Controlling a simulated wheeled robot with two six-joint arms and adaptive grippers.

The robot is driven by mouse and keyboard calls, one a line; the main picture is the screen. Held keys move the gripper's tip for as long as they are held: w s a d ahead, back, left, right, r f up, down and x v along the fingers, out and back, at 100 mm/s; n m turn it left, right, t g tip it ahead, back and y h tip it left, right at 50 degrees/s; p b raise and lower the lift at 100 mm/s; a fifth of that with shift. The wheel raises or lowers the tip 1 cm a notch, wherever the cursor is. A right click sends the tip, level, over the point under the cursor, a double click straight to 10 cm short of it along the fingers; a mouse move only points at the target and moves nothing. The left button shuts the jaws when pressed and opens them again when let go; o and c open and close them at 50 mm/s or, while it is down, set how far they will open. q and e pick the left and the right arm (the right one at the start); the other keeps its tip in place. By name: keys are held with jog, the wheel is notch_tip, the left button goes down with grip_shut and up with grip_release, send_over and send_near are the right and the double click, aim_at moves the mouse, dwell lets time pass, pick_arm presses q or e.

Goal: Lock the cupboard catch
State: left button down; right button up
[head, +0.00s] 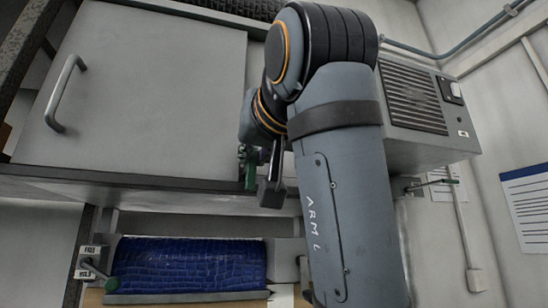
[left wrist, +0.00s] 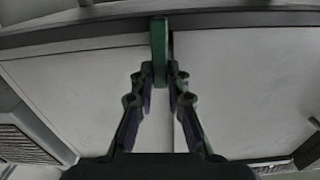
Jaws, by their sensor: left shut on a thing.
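The cupboard has a pale grey door (head: 130,85) with a bar handle (head: 62,95) at its left. The green catch (head: 250,172) is at the cupboard's lower edge, partly hidden by my gripper in the head view. In the left wrist view the green catch (left wrist: 159,45) is a narrow bar lying in line with the seam between two pale panels, its upper end over the dark edge strip. My left gripper (left wrist: 160,84) is shut on the catch's near end, one finger on each side. It also shows in the head view (head: 258,168), partly hidden by my arm. My right gripper is not in view.
A grey box with a grille (head: 415,100) stands right of my left arm. A notice (head: 528,200) hangs on the right wall.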

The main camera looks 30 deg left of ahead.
pick_arm(q)
jog(key=shift+s+a+n, duration=0.1)
jog(key=shift+s+n, duration=0.05)
jog(key=shift+n, duration=0.25)
jog(key=c, duration=1.3)
grip_release()
notch_tip(320, 180, up, 10)
jog(key=shift+f, duration=0.1)
